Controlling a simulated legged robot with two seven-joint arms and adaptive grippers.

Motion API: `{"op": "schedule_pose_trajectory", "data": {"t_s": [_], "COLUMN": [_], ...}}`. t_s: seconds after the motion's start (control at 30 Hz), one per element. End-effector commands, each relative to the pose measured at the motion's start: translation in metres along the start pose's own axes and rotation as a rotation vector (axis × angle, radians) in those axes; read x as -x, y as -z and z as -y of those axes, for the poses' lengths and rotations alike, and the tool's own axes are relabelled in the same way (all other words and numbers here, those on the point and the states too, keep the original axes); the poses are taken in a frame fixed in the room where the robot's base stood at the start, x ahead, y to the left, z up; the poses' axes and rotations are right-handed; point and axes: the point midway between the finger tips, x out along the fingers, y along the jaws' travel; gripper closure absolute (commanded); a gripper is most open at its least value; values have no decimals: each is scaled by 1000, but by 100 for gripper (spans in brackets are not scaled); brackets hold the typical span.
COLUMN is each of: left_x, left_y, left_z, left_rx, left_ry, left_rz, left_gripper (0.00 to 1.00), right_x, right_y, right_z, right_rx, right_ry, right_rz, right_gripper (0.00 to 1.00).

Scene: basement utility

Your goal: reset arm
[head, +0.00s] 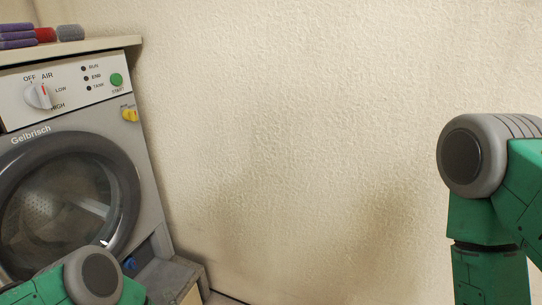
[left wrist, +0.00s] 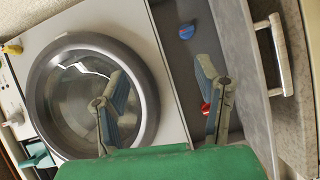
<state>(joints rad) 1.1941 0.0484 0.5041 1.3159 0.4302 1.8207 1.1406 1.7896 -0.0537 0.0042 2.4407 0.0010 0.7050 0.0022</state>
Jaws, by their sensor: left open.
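My left gripper (left wrist: 161,76) shows in the left wrist view with its two fingers spread wide and nothing between them. It is in front of the grey machine (left wrist: 172,95), which appears tilted in that view. The round glass door (left wrist: 85,95) lies behind the left finger. In the head view only part of my left arm shows at the bottom left, and the left gripper is hidden or out of frame. My right arm shows at the right edge of the head view, bent downward, and its gripper is out of frame.
The machine (head: 95,130) stands at the left with its door (head: 70,200) closed. Purple, red and grey folded items (head: 18,35) sit on the shelf (head: 70,50) above. A blue item (left wrist: 187,31) and a red item (left wrist: 205,109) lie near a pale handle (left wrist: 277,55). Bare wall fills the middle.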

Motion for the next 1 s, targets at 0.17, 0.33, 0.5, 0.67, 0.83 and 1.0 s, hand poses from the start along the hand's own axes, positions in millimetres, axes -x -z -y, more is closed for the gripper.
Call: {"op": "schedule_pose_trajectory", "data": {"t_s": [0.17,0.33,0.5,0.67,0.83,1.0], "left_x": [12,35,76,132,177,209], "left_y": [-16,-29,-22,32,99,153], "left_z": [19,40,71,102,110,104], "left_rx": [-150,-369,-698,-1128,-1434,-1616], "left_ry": [90,182,289,402,491,559], "left_rz": [157,358,639,990,1262,1454], "left_gripper": [43,43,43,43,43,43], "right_x": [-12,-25,-43,-66,-79,-88], "right_y": [-1,-1,-2,-4,-4,-5], "right_z": [0,1,1,1,1,1], "right_rx": [1,1,1,1,1,1], "right_ry": [0,1,1,0,0,0], "right_rz": [0,0,0,1,0,0], "right_gripper": [60,60,60,60,60,60]}}
